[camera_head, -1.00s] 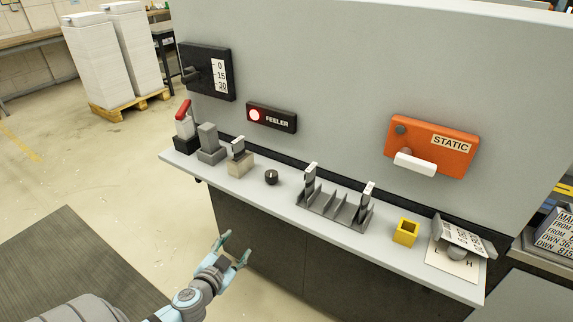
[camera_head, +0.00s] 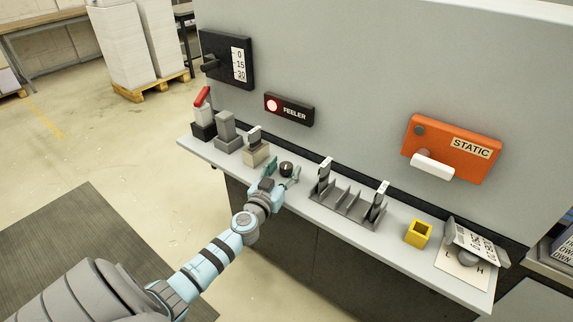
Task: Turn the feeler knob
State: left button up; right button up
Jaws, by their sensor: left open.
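A small dark round knob (camera_head: 286,168) with a light mark on top sits on the grey shelf. I take it as the feeler knob. Above it on the wall panel is the black FEELER sign (camera_head: 289,109) with a lit red lamp (camera_head: 272,105). My left gripper (camera_head: 281,177) is open, with its fingertips at the knob, one to each side of it in the picture. I cannot tell whether the fingers touch the knob. My right gripper is not in view.
On the shelf (camera_head: 395,238), a beige block with a clip (camera_head: 256,153) stands close left of the gripper. An orange STATIC box (camera_head: 452,148) is on the wall.

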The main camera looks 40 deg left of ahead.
pick_arm(q)
jog(key=shift+x, duration=0.95)
jog(key=c, duration=1.2)
jog(key=shift+o, duration=0.2)
jog(key=m+h+b, duration=0.2)
jog(key=shift+f+t+h, duration=0.3)
jog(key=shift+h, duration=0.1)
jog(key=shift+r+m+h+b, duration=0.1)
jog(key=shift+m+h+b, duration=0.35)
jog(key=shift+h, duration=0.45)
jog(key=shift+r+m+h+p, duration=0.15)
jog(key=shift+m+h+p, duration=0.15)
jog(key=shift+m+h, duration=0.4)
jog(key=o, duration=1.2)
jog(key=shift+d, duration=0.1)
jog(key=shift+c, duration=0.2)
